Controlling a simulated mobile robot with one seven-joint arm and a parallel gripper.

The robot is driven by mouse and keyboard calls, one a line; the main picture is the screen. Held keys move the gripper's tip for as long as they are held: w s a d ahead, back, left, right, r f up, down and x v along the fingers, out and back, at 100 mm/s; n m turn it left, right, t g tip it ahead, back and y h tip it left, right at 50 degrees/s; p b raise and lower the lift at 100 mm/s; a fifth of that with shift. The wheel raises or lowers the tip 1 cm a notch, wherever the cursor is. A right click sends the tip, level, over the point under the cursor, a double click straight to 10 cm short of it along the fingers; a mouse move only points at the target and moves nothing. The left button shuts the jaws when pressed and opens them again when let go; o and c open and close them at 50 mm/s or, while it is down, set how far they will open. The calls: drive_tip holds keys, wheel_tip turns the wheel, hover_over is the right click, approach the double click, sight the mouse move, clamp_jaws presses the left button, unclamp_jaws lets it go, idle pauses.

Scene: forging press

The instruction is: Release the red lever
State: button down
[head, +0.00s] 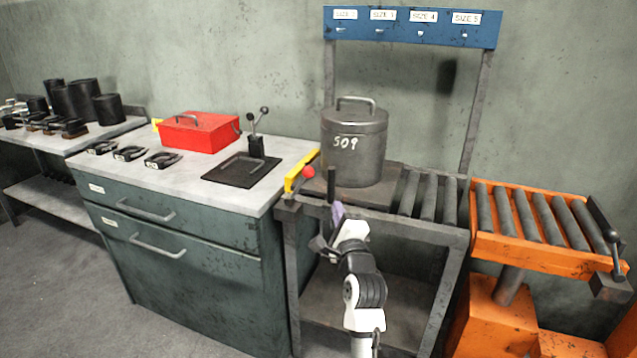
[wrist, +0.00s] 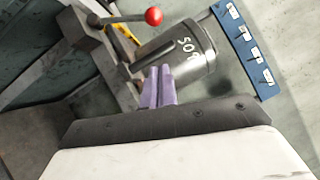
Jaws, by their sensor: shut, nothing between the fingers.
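The red lever shows as a red ball knob (head: 308,172) at the left front corner of the roller stand, beside a yellow bar. In the wrist view the red knob (wrist: 153,16) sits at the end of a grey rod that runs left to a pivot on the stand's frame. My gripper (head: 337,212) is in front of the stand, below and to the right of the knob, apart from it. In the wrist view the purple fingers of my gripper (wrist: 159,76) are together and empty, with the knob above them in the picture.
A dark upright post (head: 332,184) stands just right of the knob. A metal canister marked 509 (head: 354,155) stands behind it on the stand. The drawer cabinet (head: 180,255) is to the left, an orange roller table (head: 550,255) to the right.

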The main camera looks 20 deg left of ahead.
sight(299, 185)
drive_tip(key=p+x, duration=0.1)
drive_tip(key=x, duration=0.6)
drive_tip(key=shift+w+r, duration=0.15)
drive_tip(key=shift+w+a+r+p, duration=0.15)
drive_tip(key=shift+a+p, duration=0.15)
drive_tip(key=shift+a, duration=0.3)
drive_tip(key=shift+w+a+r+p, duration=0.1)
drive_tip(key=shift+a+r+p, duration=0.2)
drive_tip(key=shift+a, duration=0.35)
drive_tip(key=shift+w+a+r+p, duration=0.1)
drive_tip(key=shift+a+p, duration=0.25)
drive_tip(key=shift+a, duration=0.25)
drive_tip(key=shift+w, duration=0.1)
